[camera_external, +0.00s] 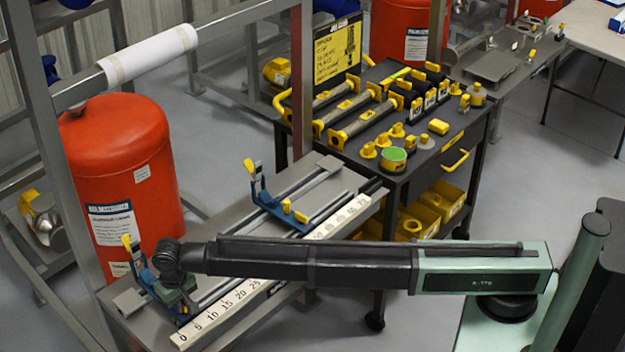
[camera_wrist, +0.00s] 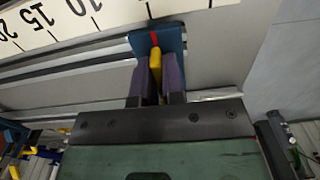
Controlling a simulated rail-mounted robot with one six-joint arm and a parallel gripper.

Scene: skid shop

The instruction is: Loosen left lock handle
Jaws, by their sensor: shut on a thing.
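The left lock handle (camera_wrist: 155,62) is a yellow lever on a blue carriage (camera_wrist: 173,42), with a red mark beside its tip. My gripper (camera_wrist: 156,78) has its two purple fingers shut on the handle, one on each side. In the external view, my gripper (camera_external: 180,302) reaches down over the left blue carriage (camera_external: 146,279) at the near end of the rails and mostly hides the handle. The right blue carriage (camera_external: 262,194) stands farther along the rails with its own yellow lock handle (camera_external: 291,210).
A white ruler (camera_external: 235,297) runs along the bench's front edge. A yellow-tipped upright (camera_external: 130,246) rises from the left carriage near my wrist. A red tank (camera_external: 120,165) stands behind the bench. A black tool cart (camera_external: 400,165) stands at the right. Grey floor (camera_external: 560,160) is open farther right.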

